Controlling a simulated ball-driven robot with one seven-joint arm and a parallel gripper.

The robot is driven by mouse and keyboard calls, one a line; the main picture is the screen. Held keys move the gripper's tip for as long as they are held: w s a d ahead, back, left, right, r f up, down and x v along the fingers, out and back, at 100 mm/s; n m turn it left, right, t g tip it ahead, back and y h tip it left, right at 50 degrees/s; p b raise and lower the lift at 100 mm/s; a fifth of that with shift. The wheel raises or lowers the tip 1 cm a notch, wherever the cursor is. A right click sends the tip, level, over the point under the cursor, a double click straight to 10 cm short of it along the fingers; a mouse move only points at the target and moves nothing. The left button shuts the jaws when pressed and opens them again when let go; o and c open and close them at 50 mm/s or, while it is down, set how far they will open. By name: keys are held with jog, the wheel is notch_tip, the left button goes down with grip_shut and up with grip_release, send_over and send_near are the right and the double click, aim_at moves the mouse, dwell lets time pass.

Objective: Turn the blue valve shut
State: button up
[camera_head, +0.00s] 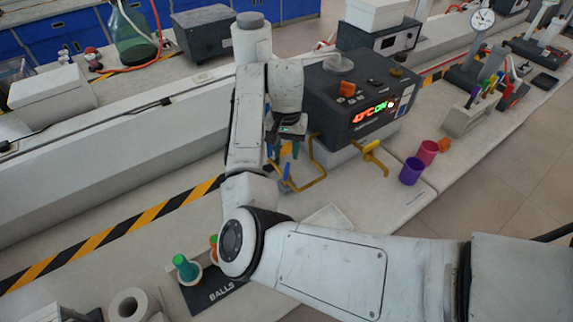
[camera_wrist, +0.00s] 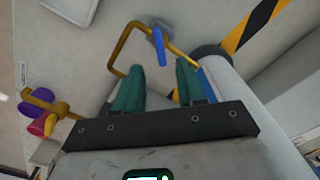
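The blue valve is a blue lever (camera_wrist: 159,46) on a bent yellow pipe (camera_wrist: 122,50) in the wrist view. In the head view the blue lever (camera_head: 286,171) shows small beside the yellow pipe (camera_head: 312,181), below my gripper. My gripper (camera_wrist: 159,68) has two teal fingers set apart, with the lever's near end in line with the gap between them. I cannot tell whether the lever is between the fingertips or just beyond them. In the head view my gripper (camera_head: 287,150) is partly hidden by my arm.
A dark instrument box (camera_head: 350,95) with a lit display stands right of my gripper. A yellow lever valve (camera_head: 373,158) is in front of it, with purple (camera_head: 411,171) and pink (camera_head: 428,152) cups farther right. A black-yellow stripe (camera_head: 125,231) runs along the bench at left.

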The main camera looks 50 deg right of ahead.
aim_at(287, 169)
notch_tip(287, 169, down, 7)
jog(key=shift+p, duration=0.35)
jog(key=shift+c, duration=0.2)
grip_shut()
